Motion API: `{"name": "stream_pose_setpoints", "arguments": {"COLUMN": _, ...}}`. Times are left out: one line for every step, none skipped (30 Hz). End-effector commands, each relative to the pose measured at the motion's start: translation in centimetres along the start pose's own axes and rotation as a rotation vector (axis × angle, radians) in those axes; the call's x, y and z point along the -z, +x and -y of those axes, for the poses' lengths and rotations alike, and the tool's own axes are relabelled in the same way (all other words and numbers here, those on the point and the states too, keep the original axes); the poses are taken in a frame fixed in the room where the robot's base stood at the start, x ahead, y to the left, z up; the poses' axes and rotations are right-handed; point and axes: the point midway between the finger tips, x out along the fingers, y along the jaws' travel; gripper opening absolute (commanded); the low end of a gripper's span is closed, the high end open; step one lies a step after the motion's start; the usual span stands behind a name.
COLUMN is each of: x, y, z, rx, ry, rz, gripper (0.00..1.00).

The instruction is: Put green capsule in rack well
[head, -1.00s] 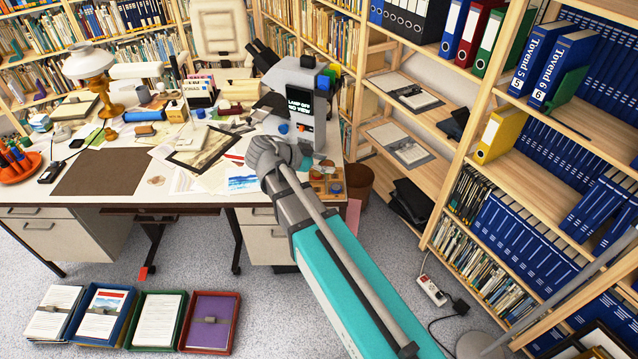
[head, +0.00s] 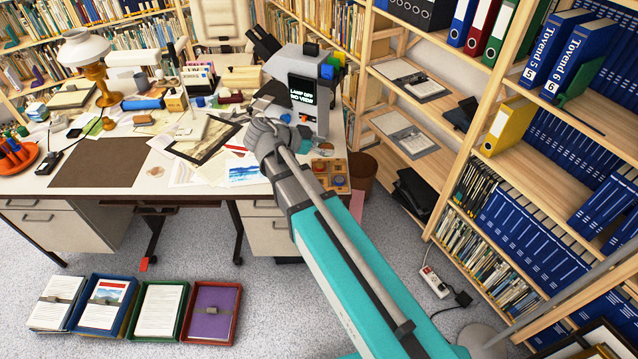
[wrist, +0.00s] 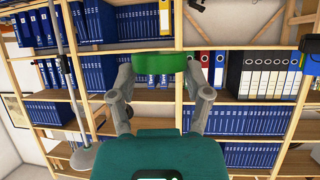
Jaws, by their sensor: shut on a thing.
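The green capsule (wrist: 160,64) shows in the wrist view as a green band between the fingertips. My gripper (wrist: 161,70) is shut on it and holds it up in the air. In the head view my gripper (head: 262,136) is over the right part of the desk, left of the microscope, and the capsule is hidden there. A small wooden rack (head: 330,188) with round wells sits at the desk's right front corner, to the right of and below my gripper in the picture. Some wells hold coloured round pieces; their details are too small to tell.
The microscope (head: 308,92), its screen reading "LAMP OFF NO VIEW", stands just behind the rack. Papers and a framed print (head: 205,138) lie left of my gripper. Tall shelves (head: 455,150) stand to the right. Several document trays (head: 210,313) are on the floor.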

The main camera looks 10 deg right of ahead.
Motion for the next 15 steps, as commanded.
{"name": "stream_pose_setpoints", "arguments": {"x": -0.2, "y": 0.2, "z": 0.0, "rx": 0.001, "ry": 0.0, "rz": 0.0, "gripper": 0.17}}
{"name": "stream_pose_setpoints", "arguments": {"x": -0.3, "y": 0.3, "z": 0.0, "rx": 0.002, "ry": -0.001, "rz": 0.0, "gripper": 0.17}}
{"name": "stream_pose_setpoints", "arguments": {"x": -0.6, "y": 0.4, "z": 0.1, "rx": 0.005, "ry": -0.002, "rz": 0.0, "gripper": 0.17}}
{"name": "stream_pose_setpoints", "arguments": {"x": -0.8, "y": 0.6, "z": 0.1, "rx": 0.007, "ry": -0.004, "rz": 0.001, "gripper": 0.17}}
{"name": "stream_pose_setpoints", "arguments": {"x": -1.0, "y": 0.7, "z": 0.2, "rx": 0.01, "ry": -0.005, "rz": 0.001, "gripper": 0.17}}
{"name": "stream_pose_setpoints", "arguments": {"x": -1.3, "y": 0.9, "z": 0.3, "rx": 0.014, "ry": -0.008, "rz": 0.001, "gripper": 0.17}}
{"name": "stream_pose_setpoints", "arguments": {"x": -1.6, "y": 1.1, "z": 0.3, "rx": 0.018, "ry": -0.01, "rz": 0.001, "gripper": 0.17}}
{"name": "stream_pose_setpoints", "arguments": {"x": -2.0, "y": 1.2, "z": 0.4, "rx": 0.023, "ry": -0.013, "rz": 0.002, "gripper": 0.17}}
{"name": "stream_pose_setpoints", "arguments": {"x": -2.5, "y": 1.5, "z": 0.6, "rx": 0.03, "ry": -0.017, "rz": 0.002, "gripper": 0.17}}
{"name": "stream_pose_setpoints", "arguments": {"x": -2.9, "y": 1.7, "z": 0.7, "rx": 0.037, "ry": -0.02, "rz": 0.003, "gripper": 0.17}}
{"name": "stream_pose_setpoints", "arguments": {"x": -3.3, "y": 1.9, "z": 0.8, "rx": 0.043, "ry": -0.024, "rz": 0.003, "gripper": 0.17}}
{"name": "stream_pose_setpoints", "arguments": {"x": -3.9, "y": 2.2, "z": 0.9, "rx": 0.051, "ry": -0.03, "rz": 0.003, "gripper": 0.17}}
{"name": "stream_pose_setpoints", "arguments": {"x": -4.3, "y": 2.4, "z": 1.1, "rx": 0.059, "ry": -0.033, "rz": 0.004, "gripper": 0.17}}
{"name": "stream_pose_setpoints", "arguments": {"x": -4.8, "y": 2.6, "z": 1.2, "rx": 0.067, "ry": -0.037, "rz": 0.004, "gripper": 0.17}}
{"name": "stream_pose_setpoints", "arguments": {"x": -5.5, "y": 2.9, "z": 1.4, "rx": 0.077, "ry": -0.043, "rz": 0.004, "gripper": 0.17}}
